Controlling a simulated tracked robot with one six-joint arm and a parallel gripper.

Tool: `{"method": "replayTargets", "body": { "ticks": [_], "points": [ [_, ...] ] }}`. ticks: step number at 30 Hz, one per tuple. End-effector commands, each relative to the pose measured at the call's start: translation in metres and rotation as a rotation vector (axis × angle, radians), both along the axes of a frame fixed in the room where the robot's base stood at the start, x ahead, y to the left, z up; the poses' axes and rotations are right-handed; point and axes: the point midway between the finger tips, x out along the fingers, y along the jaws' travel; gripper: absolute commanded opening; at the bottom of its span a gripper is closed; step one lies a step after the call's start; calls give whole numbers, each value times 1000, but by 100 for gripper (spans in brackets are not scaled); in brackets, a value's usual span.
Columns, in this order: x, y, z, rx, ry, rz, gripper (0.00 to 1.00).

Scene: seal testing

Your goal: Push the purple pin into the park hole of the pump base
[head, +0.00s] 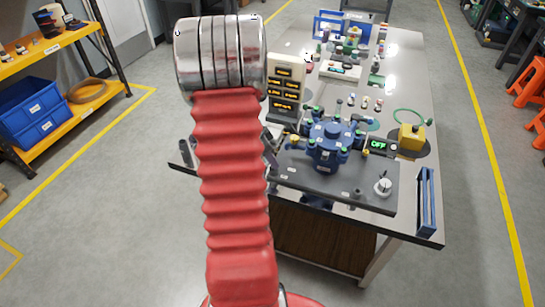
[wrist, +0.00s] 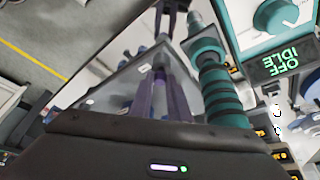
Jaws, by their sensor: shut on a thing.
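In the head view, a panel with lit displays (head: 287,88), a yellow block (head: 411,137) and a blue rack (head: 426,201) surround the pump.

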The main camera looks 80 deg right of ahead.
Motion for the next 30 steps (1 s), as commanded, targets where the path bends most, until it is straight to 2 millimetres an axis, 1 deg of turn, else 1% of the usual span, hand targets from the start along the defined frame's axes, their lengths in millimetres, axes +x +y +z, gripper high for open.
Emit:
{"method": "replayTargets", "body": {
  "ticks": [16,30],
  "points": [
    [0,0,-2,0,0,0,0],
    [0,0,-8,0,0,1,0]
  ]
}}
